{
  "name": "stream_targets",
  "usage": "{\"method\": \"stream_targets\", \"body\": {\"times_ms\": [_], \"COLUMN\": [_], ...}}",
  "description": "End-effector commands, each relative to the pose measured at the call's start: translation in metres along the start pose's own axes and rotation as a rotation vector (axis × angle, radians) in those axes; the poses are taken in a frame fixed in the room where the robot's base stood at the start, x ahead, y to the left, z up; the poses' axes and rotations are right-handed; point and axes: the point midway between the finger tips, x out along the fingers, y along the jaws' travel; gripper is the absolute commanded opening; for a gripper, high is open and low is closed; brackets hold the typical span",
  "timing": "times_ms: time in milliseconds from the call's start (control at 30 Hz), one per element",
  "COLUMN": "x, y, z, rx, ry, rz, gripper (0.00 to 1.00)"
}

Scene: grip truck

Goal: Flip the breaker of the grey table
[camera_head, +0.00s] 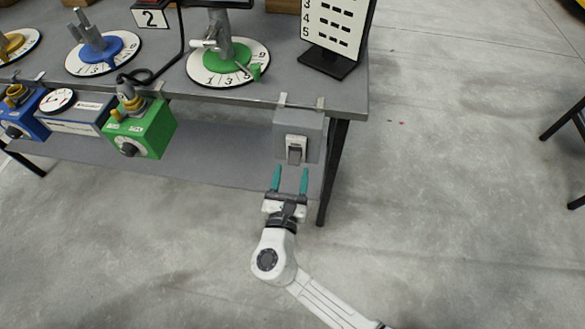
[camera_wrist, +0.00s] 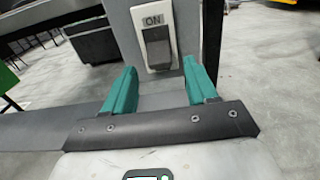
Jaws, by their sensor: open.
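The breaker is a dark rocker switch (camera_head: 295,156) on a light plate, set in a grey box (camera_head: 312,124) that hangs from the front edge of the grey table (camera_head: 330,95). In the wrist view the switch (camera_wrist: 158,47) shows with the word ON above it. My gripper (camera_head: 290,176) is open and empty, with teal fingers pointing toward the box just below the switch. In the wrist view the fingertips (camera_wrist: 160,75) stand to either side of the switch's lower end. I cannot tell whether they touch the box.
A green box (camera_head: 142,130) with a knob and blue boxes (camera_head: 72,112) hang along the table edge to the left. Numbered dials (camera_head: 228,62) and a black-framed sign (camera_head: 335,30) stand on top. A table leg (camera_head: 333,172) is right of my gripper.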

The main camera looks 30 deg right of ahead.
Motion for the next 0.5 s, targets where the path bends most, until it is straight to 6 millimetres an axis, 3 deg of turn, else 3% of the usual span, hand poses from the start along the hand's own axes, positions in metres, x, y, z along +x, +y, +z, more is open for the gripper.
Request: {"method": "stream_targets", "body": {"times_ms": [200, 500], "x": [0.019, 0.021], "y": [0.0, 0.0], "z": [0.0, 0.0], "rx": [0.0, 0.001], "ry": [0.0, 0.0], "rz": [-0.002, -0.001], "gripper": [0.57, 0.57]}}
